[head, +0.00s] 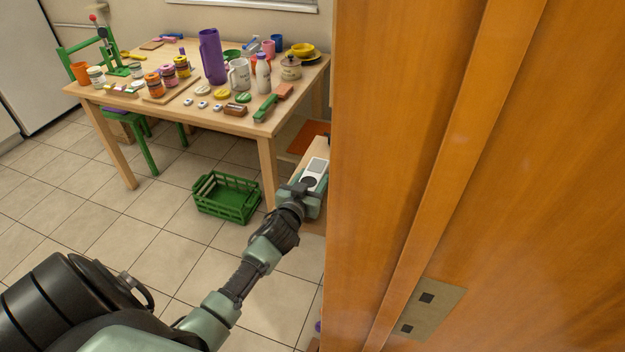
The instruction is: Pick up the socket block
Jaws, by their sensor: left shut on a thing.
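The socket block (315,171), a small white block with a grey panel on its face, shows just left of the large wooden panel. My left gripper (309,184) is at its near end and shut on it. The fingers hide part of the block. A pale wooden surface shows right behind and beside it; I cannot tell whether the block touches that surface. My right gripper is not in view.
A large orange-brown wooden panel (410,120) fills the right side, close to my left gripper. A wooden table (140,98) with several cups, jars and tools stands at the back. A green crate (228,207) sits on the tiled floor.

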